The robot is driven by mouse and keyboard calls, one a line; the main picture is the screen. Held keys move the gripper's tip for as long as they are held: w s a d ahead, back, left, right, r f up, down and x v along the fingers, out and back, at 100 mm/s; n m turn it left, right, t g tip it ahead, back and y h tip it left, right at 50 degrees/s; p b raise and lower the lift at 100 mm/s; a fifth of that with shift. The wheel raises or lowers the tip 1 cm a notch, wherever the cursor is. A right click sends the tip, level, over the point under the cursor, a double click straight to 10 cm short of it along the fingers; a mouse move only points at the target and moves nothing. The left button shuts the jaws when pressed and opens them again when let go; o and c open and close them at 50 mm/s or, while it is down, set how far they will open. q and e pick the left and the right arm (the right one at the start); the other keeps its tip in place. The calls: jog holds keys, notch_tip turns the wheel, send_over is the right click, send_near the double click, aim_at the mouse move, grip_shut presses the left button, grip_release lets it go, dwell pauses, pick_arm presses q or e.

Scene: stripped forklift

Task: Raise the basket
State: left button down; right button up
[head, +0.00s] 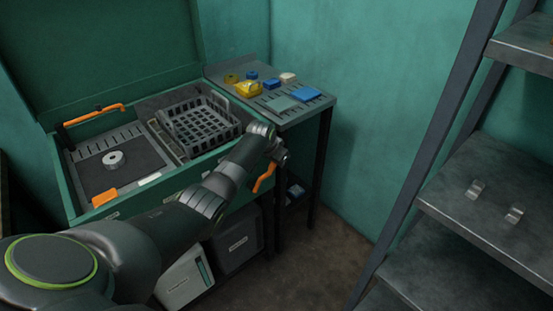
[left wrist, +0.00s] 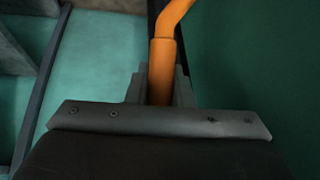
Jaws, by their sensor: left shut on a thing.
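The dark grey basket (head: 205,124) sits in the right part of an open green machine (head: 62,170). It has slotted walls and a grid floor, and its rim shows at the level of the machine's top. My left gripper (head: 278,153) is at the machine's front right corner, shut on an orange lever (head: 264,178). In the left wrist view the lever (left wrist: 162,75) runs up from between the jaws of the left gripper (left wrist: 160,92) and bends right at its top. The lever's mounting is hidden. My right gripper is out of view.
An orange bar (head: 95,115) and a ring-shaped part (head: 113,160) are in the machine's left part. A side table (head: 285,116) behind holds small yellow and blue items. A metal shelf (head: 480,200) stands right, with bare floor (head: 315,255) between.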

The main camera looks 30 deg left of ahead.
pick_arm(q)
jog(key=shift+w+r, duration=0.15)
jog(key=c, duration=1.5)
grip_release()
jog(key=shift+w, duration=0.15)
jog(key=shift+o, duration=1.1)
jog(key=shift+w+f, duration=0.25)
jog(key=shift+f, duration=0.25)
jog(key=shift+s+r, duration=0.45)
jog(key=shift+r, duration=0.2)
jog(key=p+v, duration=0.1)
jog(key=v, duration=1.5)
jog(key=shift+d, duration=0.1)
